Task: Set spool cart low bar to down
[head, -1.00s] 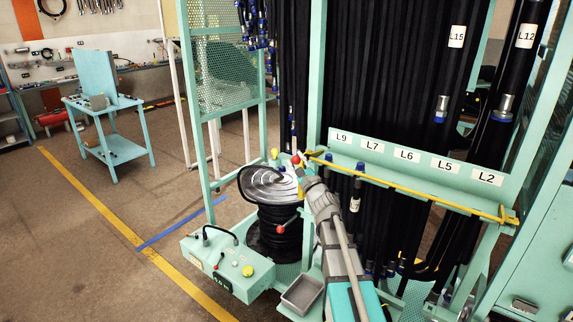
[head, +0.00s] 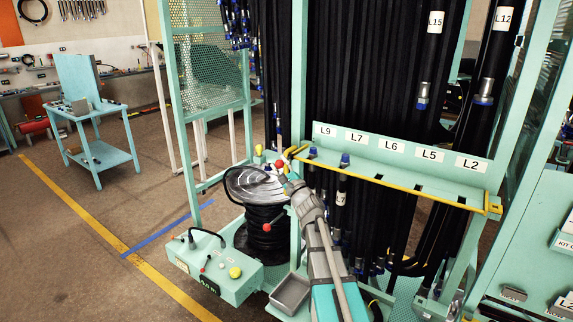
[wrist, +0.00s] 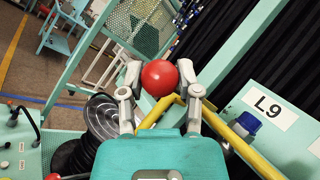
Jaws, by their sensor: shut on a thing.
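The spool cart's low bar (head: 400,183) is a long yellow bar across the front of the hose rack, just below the label plate. Its left end bends and carries a red ball knob (head: 279,163), large in the wrist view (wrist: 160,78). My gripper (head: 284,172) is at this left end. In the wrist view its two fingers (wrist: 160,82) press on both sides of the red ball. The yellow bar (wrist: 157,112) runs from beneath the ball, partly hidden by my gripper, toward the lower right past the L9 label.
A label plate (head: 400,148) reads L9 to L2, with black hoses (head: 370,70) hanging behind. A hose reel (head: 262,215), a control box (head: 222,268) and a grey tray (head: 289,293) stand low near my arm. Open floor (head: 100,225) lies left.

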